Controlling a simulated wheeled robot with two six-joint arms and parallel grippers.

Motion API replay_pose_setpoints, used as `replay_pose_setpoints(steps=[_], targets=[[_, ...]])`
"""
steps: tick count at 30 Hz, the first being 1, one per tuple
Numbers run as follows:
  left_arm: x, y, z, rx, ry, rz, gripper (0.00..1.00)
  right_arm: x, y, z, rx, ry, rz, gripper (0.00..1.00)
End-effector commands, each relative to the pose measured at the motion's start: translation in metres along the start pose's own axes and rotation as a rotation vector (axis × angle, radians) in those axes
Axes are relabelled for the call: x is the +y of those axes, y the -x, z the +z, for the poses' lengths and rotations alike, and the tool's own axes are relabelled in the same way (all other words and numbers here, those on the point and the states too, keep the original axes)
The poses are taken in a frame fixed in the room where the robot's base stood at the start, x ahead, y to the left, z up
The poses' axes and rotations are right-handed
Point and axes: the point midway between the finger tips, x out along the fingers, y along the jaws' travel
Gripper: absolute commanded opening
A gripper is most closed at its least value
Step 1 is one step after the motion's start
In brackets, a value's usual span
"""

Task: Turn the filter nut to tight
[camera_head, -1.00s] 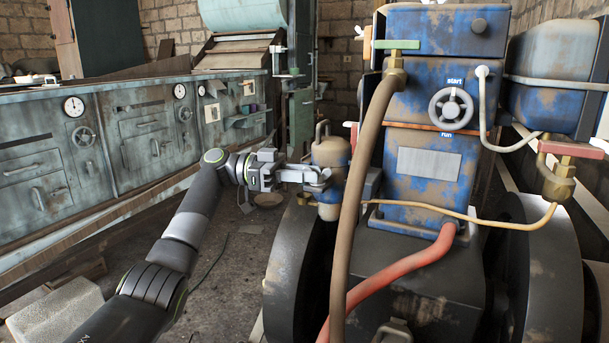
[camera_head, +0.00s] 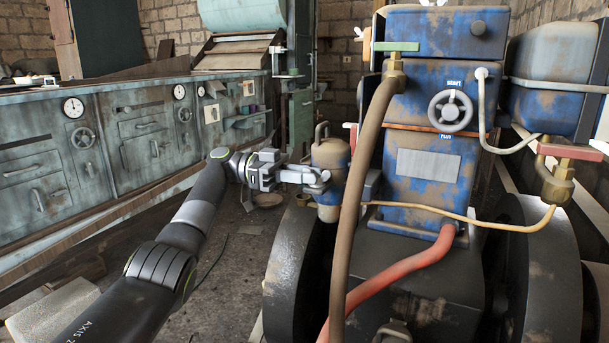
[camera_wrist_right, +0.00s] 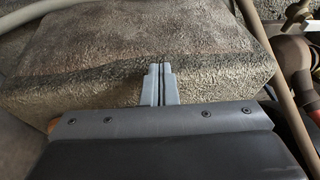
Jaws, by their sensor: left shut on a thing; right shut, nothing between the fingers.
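The filter (camera_head: 331,158) is a worn tan and blue-grey cylinder on the left side of the blue engine, with a bent pipe on top. My left gripper (camera_head: 314,178) reaches it from the left in the head view. Its fingers are shut on the small pale filter nut (camera_head: 322,183) at the filter's side. The fingers hide part of the nut, so its exact angle is hard to tell. My right gripper (camera_wrist_right: 160,70) shows in the right wrist view, shut and empty, in front of a rough grey block.
A thick brown hose (camera_head: 357,200) runs down just right of the filter. A red hose (camera_head: 400,271) and a yellow tube (camera_head: 440,210) cross the engine's front. A dark wheel (camera_head: 292,265) stands below the filter.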

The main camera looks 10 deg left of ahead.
Motion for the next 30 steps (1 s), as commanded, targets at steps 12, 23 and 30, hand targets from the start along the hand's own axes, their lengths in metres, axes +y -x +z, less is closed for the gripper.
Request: replay_pose_setpoints(steps=[12,23,30], targets=[[0.0005,-0.0003,0.0018,-0.002,0.002,0.003,0.42,-0.0008,0.0025,-0.0016,0.008,0.001,-0.001,0.0],[0.0005,0.0004,0.0006,-0.001,-0.001,-0.011,0.42,-0.0006,0.0012,0.0017,0.0,-0.003,-0.001,0.0],[0.0023,0.0007,0.0006,-0.001,-0.004,-0.071,0.42,-0.0002,-0.0007,0.0013,0.002,-0.001,-0.001,0.0]])
